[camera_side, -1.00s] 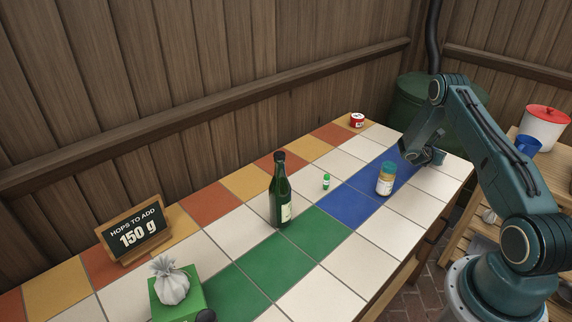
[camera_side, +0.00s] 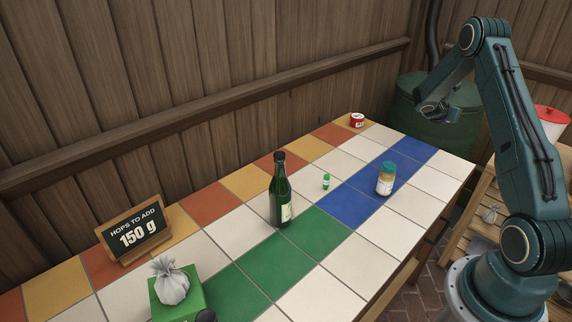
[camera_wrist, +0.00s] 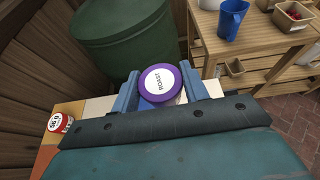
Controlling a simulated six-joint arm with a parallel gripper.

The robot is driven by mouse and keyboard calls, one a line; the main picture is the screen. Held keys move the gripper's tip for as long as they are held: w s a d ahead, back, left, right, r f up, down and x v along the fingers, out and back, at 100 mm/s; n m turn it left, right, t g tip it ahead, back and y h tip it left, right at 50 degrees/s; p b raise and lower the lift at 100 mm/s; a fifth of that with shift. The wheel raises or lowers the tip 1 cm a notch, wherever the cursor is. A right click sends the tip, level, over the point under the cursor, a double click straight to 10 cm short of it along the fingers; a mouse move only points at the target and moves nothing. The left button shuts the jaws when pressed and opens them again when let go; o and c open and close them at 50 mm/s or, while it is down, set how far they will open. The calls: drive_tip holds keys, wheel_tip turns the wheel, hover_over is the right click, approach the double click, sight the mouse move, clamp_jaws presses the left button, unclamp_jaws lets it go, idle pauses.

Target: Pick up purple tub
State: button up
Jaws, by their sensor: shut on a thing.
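The purple tub (camera_wrist: 161,84) shows in the wrist view, its purple rim around a white top labelled "ROAST". My gripper (camera_wrist: 160,90) is shut on it, with one blue finger on each side. In the side view my gripper (camera_side: 437,112) is raised above the far right end of the tiled table. The tub is hard to make out there, mostly hidden by the gripper.
On the tiled table (camera_side: 325,288) stand a green bottle (camera_side: 281,195), a blue-capped jar (camera_side: 386,180), a small green-capped vial (camera_side: 326,182), a red tin (camera_side: 357,120), a sign (camera_side: 134,230) and a green box (camera_side: 185,295) with a sack. A green barrel (camera_wrist: 125,35) stands beyond.

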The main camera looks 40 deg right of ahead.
drive_tip(key=shift+r, duration=1.45)
drive_tip(key=shift+w+a, duration=0.1)
